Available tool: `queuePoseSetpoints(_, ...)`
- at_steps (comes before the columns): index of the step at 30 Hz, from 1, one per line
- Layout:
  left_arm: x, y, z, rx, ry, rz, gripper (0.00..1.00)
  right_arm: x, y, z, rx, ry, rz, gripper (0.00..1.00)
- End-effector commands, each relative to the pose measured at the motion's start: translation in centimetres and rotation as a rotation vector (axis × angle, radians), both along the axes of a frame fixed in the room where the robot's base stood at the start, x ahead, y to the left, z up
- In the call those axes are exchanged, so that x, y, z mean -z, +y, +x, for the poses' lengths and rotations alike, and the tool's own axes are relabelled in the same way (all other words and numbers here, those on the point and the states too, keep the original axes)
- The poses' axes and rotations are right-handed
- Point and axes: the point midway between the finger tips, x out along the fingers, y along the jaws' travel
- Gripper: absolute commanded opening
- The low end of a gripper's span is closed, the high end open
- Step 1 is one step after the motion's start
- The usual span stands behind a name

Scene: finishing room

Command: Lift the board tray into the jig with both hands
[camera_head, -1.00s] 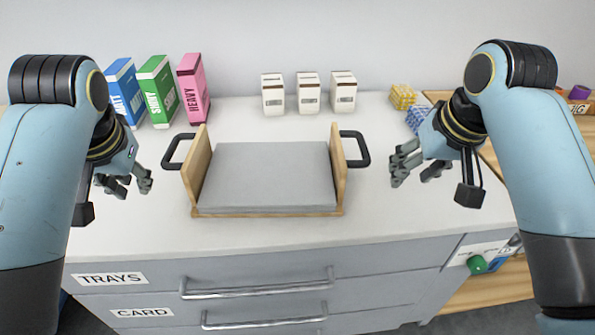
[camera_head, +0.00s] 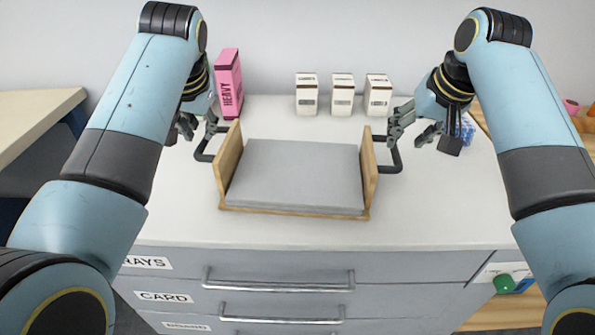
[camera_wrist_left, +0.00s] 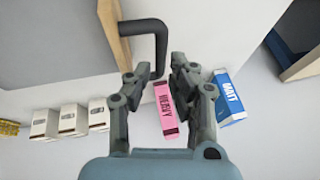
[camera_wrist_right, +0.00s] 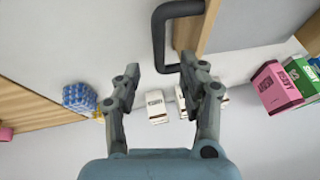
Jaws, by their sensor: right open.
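The board tray (camera_head: 232,160) sits on the white counter with wooden end walls, a black handle at each end and a grey board stack (camera_head: 297,178) inside. My left gripper (camera_head: 196,122) is open at the left handle (camera_head: 203,150); in the left wrist view that handle (camera_wrist_left: 160,40) reaches between the fingertips (camera_wrist_left: 158,70). My right gripper (camera_head: 416,122) is open by the right handle (camera_head: 397,155); in the right wrist view that handle (camera_wrist_right: 158,42) lies just beyond and between the fingertips (camera_wrist_right: 160,68). I cannot make out a jig.
A pink box (camera_head: 229,85) stands close behind my left gripper, with several white cartons (camera_head: 342,95) along the back. A blue patterned block (camera_head: 467,130) is beside my right gripper. The counter front (camera_head: 300,232) is clear above drawers with handles (camera_head: 278,286).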

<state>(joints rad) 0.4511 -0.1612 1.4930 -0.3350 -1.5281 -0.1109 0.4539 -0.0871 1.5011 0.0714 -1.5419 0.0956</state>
Motion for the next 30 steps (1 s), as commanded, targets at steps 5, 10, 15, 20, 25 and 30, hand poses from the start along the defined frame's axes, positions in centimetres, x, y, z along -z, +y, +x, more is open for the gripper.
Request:
queuePoseSetpoints(5,3.0,0.6,1.2,0.000,0.003,0.001,0.21,3.0,0.5,1.2,-0.001,0.003,0.000,0.42)
queuePoseSetpoints(10,5.0,1.0,2.2,0.000,0.001,0.000,0.21,5.0,0.9,2.1,-0.001,0.001,0.000,0.42)
queuePoseSetpoints(15,5.9,1.1,2.5,-0.001,0.000,-0.001,0.21,5.9,1.0,2.5,-0.001,0.000,0.000,0.42)
queuePoseSetpoints(20,6.0,1.2,2.6,-0.001,0.000,-0.001,0.21,6.0,1.1,2.6,-0.001,-0.001,0.000,0.42)
queuePoseSetpoints(25,6.0,1.2,2.6,-0.001,-0.001,0.000,0.17,6.0,1.1,2.5,-0.001,-0.001,0.000,0.38)
queuePoseSetpoints(30,6.0,1.2,2.6,0.000,-0.001,-0.001,0.00,6.0,1.1,2.5,0.000,-0.001,0.000,0.16)
